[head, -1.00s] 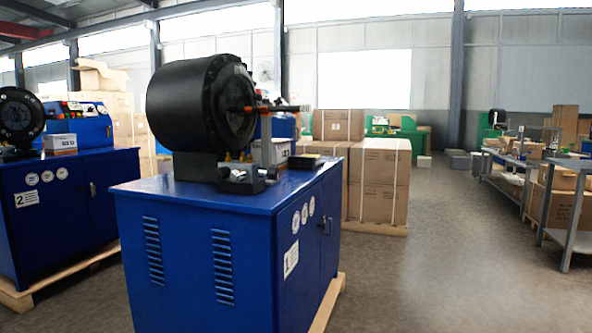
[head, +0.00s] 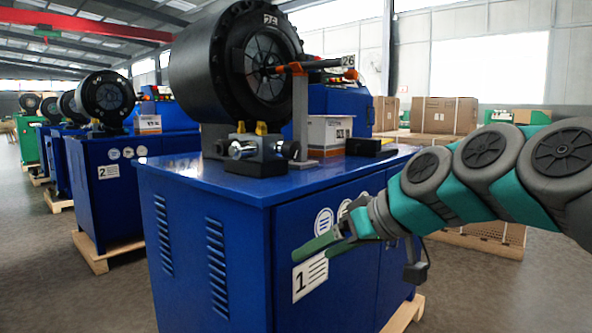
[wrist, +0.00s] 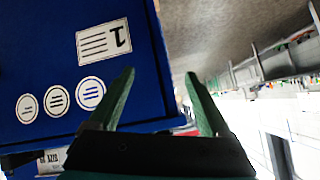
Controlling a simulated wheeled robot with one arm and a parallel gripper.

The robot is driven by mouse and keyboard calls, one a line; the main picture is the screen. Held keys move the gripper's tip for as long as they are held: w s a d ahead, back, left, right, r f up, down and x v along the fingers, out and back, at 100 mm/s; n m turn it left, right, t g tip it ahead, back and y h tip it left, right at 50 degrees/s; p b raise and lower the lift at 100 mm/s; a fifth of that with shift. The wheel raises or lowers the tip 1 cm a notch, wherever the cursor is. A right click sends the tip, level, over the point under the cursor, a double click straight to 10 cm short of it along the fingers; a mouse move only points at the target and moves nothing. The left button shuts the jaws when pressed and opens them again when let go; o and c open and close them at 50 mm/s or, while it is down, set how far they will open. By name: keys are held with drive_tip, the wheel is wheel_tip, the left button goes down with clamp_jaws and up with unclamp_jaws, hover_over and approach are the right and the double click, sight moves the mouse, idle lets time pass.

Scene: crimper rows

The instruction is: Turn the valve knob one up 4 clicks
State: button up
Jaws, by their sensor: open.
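The blue machine marked 1 (head: 225,195) stands in front of me with a black crimping head (head: 235,65) on top. A dark valve block (head: 258,157) sits on its top at the front, with a silver round knob (head: 240,150) facing left and two yellow caps. I cannot tell for sure which part is valve knob one. My gripper (head: 305,255), with green fingers, is open and empty in front of the machine's label 1 (head: 310,277), below and right of the valve block. The wrist view shows the label upside down (wrist: 104,43) and the open fingers (wrist: 159,75); no valve knob shows there.
Machine 2 (head: 90,190) and others stand in a row to the left on pallets. A white box (head: 328,133) and a black tray (head: 371,147) lie on the tabletop. Cartons (head: 443,115) stand behind. The floor at front left is clear.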

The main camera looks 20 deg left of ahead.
sight(297, 151)
drive_tip(key=w+a+r+y+b, duration=0.1)
drive_tip(key=w+r, duration=0.1)
drive_tip(key=w+a+r+n+y+b, duration=0.1)
drive_tip(key=w+a+r+y, duration=0.1)
drive_tip(key=w+r, duration=0.1)
drive_tip(key=w+a+r+n+t+y+b, duration=0.1)
drive_tip(key=w+a+r, duration=0.1)
drive_tip(key=w+r, duration=0.1)
drive_tip(key=shift+r, duration=0.2)
drive_tip(key=w+r+t+y+b, duration=0.1)
drive_tip(key=w+r, duration=0.1)
drive_tip(key=w, duration=0.1)
drive_tip(key=w+r+t+y+b, duration=0.1)
drive_tip(key=w+r+b, duration=0.1)
drive_tip(key=w+r, duration=0.1)
drive_tip(key=shift+w+r+n+y, duration=0.15)
drive_tip(key=shift+n+y, duration=0.25)
drive_tip(key=shift+p+x, duration=0.3)
drive_tip(key=shift+x, duration=3.2)
drive_tip(key=shift+w+a+r, duration=0.1)
drive_tip(key=shift+a, duration=0.15)
clamp_jaws()
